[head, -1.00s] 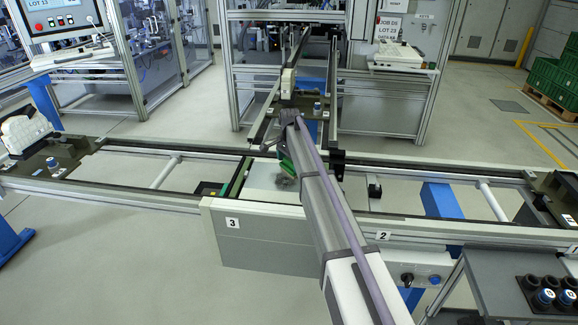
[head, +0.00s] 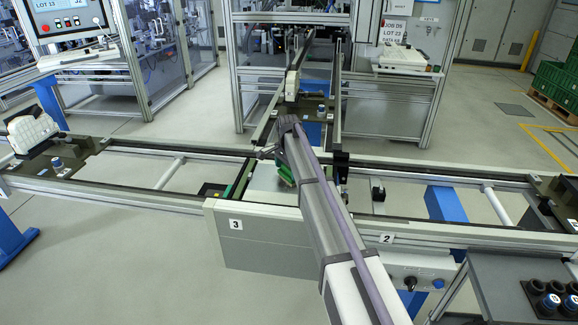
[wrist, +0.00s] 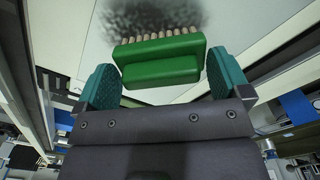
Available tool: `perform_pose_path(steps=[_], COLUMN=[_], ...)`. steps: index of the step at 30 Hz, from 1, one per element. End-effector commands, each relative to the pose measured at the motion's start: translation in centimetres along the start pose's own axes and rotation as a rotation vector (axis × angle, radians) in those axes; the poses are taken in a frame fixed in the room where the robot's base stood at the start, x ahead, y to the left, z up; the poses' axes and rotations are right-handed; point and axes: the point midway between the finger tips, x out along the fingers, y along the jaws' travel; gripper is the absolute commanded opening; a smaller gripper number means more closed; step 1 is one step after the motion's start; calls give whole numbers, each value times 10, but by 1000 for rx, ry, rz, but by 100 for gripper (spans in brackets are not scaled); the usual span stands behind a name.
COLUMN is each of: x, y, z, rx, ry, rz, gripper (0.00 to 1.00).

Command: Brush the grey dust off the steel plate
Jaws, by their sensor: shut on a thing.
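The steel plate (head: 262,178) lies at the junction of the rails in the head view, partly hidden by my arm. It fills the top of the wrist view (wrist: 85,45). Grey dust (wrist: 150,14) forms a dark, speckled patch on it at the top edge. My gripper (wrist: 161,78) is shut on a green brush (wrist: 160,52), its teal fingers on either side of the handle. The pale bristles point toward the dust and border it in the picture. I cannot tell whether they touch the plate. The brush (head: 286,175) is small beside my arm in the head view.
Dark conveyor rails (head: 120,187) run left and right of the plate, and another track leads back. A front panel marked 3 (head: 262,238) stands below the plate. A white part (head: 33,132) sits on a carrier at far left. Black holders (head: 548,300) stand at lower right.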

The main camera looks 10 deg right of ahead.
Motion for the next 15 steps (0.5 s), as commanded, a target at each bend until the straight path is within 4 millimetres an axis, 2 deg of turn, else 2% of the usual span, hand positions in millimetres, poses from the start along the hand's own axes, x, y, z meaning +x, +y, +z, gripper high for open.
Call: perform_pose_path(steps=[4,12,15], x=[0,3,3], y=[3,24,25], z=[3,23,26], rx=[0,-1,-1], ry=[0,0,0], rz=[0,0,1], gripper=[76,76,77])
